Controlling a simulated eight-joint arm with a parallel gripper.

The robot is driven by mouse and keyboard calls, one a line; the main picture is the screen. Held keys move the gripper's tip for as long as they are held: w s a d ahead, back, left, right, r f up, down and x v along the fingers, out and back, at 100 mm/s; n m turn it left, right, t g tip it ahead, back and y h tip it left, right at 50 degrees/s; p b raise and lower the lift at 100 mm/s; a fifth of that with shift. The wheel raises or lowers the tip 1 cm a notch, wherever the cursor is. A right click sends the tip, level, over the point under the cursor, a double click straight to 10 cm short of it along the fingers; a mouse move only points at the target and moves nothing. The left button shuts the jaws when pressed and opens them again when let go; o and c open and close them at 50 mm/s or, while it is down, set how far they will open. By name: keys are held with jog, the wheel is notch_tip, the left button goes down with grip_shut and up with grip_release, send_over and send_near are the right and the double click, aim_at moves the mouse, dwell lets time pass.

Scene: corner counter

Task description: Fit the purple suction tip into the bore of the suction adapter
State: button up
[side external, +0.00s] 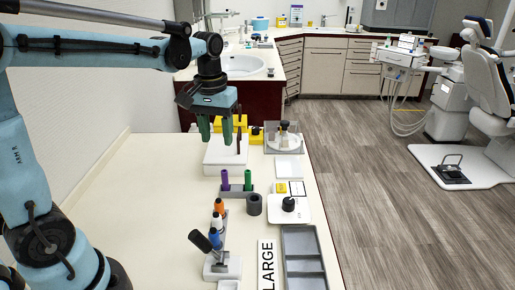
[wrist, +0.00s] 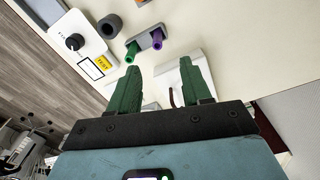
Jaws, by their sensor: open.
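The purple suction tip (side external: 225,179) stands upright beside a green tip (side external: 248,179) in a grey holder (side external: 237,192). In the wrist view the purple tip (wrist: 156,39) and the green tip (wrist: 132,53) are beyond the fingertips. A dark grey cylinder with a round hole (side external: 254,205), apparently the suction adapter, stands right of the holder. Its hole also shows in the wrist view (wrist: 110,26). My gripper (side external: 215,138) is open and empty, with green fingers, above a white block behind the holder; its fingers also show in the wrist view (wrist: 160,68).
The white block (side external: 222,158) has a dark upright piece. A white base with a black knob (side external: 289,205) stands right of the cylinder. Nearer are a rack of coloured pieces (side external: 217,228), a "LARGE" sign (side external: 267,262) and a grey tray (side external: 304,258). The counter's left side is clear.

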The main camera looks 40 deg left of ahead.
aim_at(224, 171)
jog(key=f, duration=0.7)
jog(key=shift+w+a, duration=0.2)
jog(key=shift+w+d+f, duration=0.15)
jog(key=shift+w+f, duration=0.05)
jog(key=shift+f, duration=1.15)
jog(key=shift+w+d+f, duration=0.1)
jog(key=shift+w+f, duration=0.05)
jog(key=shift+f, duration=1.15)
grip_shut()
